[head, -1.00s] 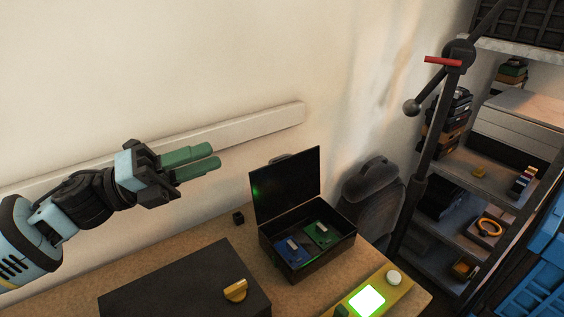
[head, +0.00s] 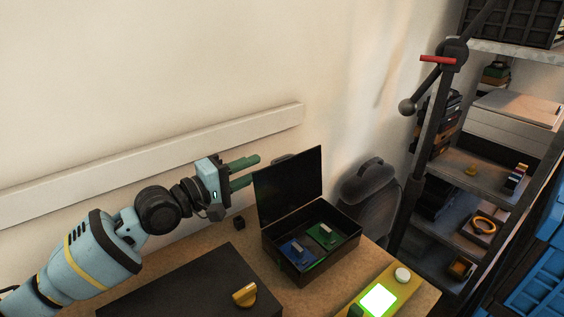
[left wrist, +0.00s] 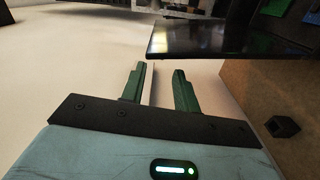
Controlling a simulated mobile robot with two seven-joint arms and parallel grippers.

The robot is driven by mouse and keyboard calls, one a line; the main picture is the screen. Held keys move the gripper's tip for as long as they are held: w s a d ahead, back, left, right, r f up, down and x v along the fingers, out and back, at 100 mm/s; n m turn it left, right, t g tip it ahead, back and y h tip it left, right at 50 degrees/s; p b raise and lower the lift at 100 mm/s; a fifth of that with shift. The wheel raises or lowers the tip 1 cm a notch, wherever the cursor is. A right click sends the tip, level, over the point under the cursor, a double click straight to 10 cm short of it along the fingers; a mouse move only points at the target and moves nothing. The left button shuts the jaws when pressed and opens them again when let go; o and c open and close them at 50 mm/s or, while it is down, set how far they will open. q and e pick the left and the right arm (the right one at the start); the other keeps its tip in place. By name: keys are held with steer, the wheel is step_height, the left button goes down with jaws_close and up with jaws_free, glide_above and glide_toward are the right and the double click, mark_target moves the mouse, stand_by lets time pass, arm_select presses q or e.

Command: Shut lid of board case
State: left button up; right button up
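The board case (head: 312,262) is a dark open box on the wooden bench, with a blue board (head: 295,251) and a green board (head: 327,235) inside. Its lid (head: 289,186) stands upright at the back left. My left gripper (head: 246,172) has green fingers and is just left of the lid, near its upper part, seemingly behind its plane. In the left wrist view the two fingers (left wrist: 162,88) are apart with nothing between them, and the dark lid (left wrist: 230,38) lies ahead and to the right. My right gripper is not in view.
A small black cube (head: 239,222) lies left of the case. A yellow device with a lit green screen (head: 379,300) is at the front right. A wall rail (head: 150,164) runs behind.

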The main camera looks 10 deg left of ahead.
mark_target(272, 163)
arm_select(q)
steer(key=shift+d+f+n, duration=0.15)
steer(key=shift+n, duration=0.15)
steer(key=shift+x, duration=3.9)
steer(key=shift+c, duration=0.2)
jaws_close()
